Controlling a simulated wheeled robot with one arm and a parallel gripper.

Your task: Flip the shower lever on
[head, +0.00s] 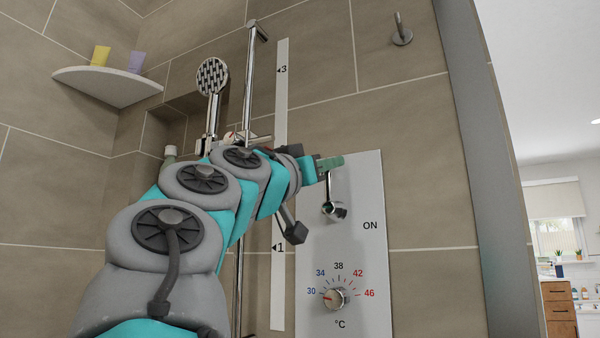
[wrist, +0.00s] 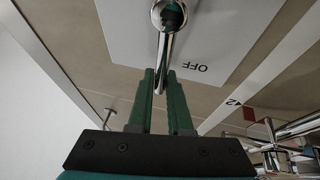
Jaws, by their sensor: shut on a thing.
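The shower lever is a chrome bar on a round pivot on the white panel (head: 365,270). In the head view the lever (head: 330,190) points up from its pivot, leaning slightly left. The word ON is printed to the right of the pivot. In the wrist view the lever (wrist: 162,48) runs from its pivot down between the green fingers, beside the upside-down word OFF. My gripper (head: 335,163) is at the lever's upper end. Its two green fingers (wrist: 160,85) are shut on the lever's end, one on each side. The gripper hides the lever's tip in the head view.
A temperature dial (head: 334,299) sits below the lever on the same panel. A hand shower (head: 212,76) and a vertical rail (head: 249,90) stand to the left, close to my arm. A wall hook (head: 402,30) is at upper right. The wall right of the panel is clear.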

